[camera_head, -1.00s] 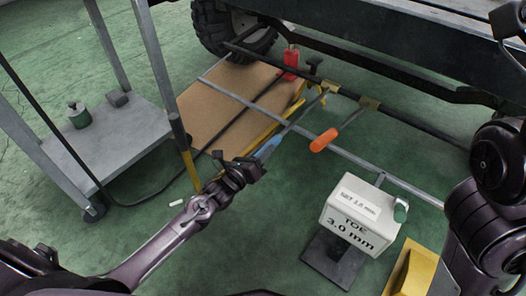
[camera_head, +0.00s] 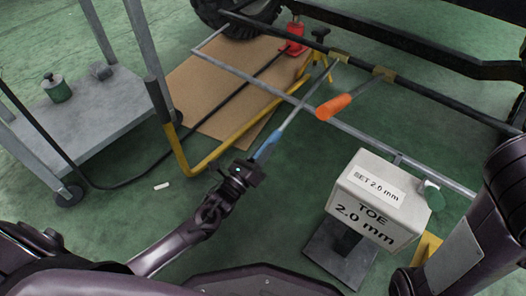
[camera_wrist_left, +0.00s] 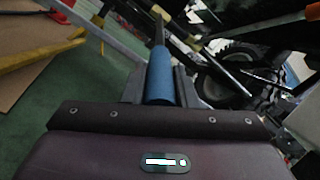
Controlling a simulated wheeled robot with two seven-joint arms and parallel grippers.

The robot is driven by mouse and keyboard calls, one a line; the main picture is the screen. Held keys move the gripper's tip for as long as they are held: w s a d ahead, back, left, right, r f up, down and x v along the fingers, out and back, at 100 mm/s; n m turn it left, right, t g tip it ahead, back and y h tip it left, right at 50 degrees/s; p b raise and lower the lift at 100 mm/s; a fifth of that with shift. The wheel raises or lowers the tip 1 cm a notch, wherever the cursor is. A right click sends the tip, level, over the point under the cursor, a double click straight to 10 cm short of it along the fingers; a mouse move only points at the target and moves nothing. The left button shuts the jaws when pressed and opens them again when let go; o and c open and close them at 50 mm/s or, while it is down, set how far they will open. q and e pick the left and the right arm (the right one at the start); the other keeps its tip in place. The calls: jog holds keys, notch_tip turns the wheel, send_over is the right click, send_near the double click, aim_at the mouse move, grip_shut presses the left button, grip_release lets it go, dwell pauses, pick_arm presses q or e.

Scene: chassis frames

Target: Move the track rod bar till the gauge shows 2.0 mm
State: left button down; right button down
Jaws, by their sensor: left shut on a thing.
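The toe gauge box (camera_head: 371,205) stands on a dark stand at the lower right of the head view; its front reads "TOE 2.0 mm" and its top label reads "SET 2.0 mm". The dark track rod bar (camera_head: 438,101) runs under the vehicle, with brass-coloured fittings (camera_head: 384,74) on it. My left gripper (camera_head: 252,166) is shut on the blue handle (camera_head: 266,148) of a long tool that reaches up to a fitting on the rod. The blue handle (camera_wrist_left: 160,78) also shows in the left wrist view. My right gripper is out of view.
An orange-handled tool (camera_head: 334,107) hangs from the rod, right of the blue one. A grey bar (camera_head: 250,75) crosses in front. A yellow-handled frame (camera_head: 233,150) and a grey cart (camera_head: 100,125) stand left. A red jack (camera_head: 292,40) stands near the tyre (camera_head: 240,18).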

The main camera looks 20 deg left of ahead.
pick_arm(q)
jog(key=shift+r, duration=0.1)
jog(key=c, duration=1.2)
grip_release()
jog(key=shift+o, duration=0.2)
jog(key=p+v, duration=0.4)
jog(key=v, duration=0.4)
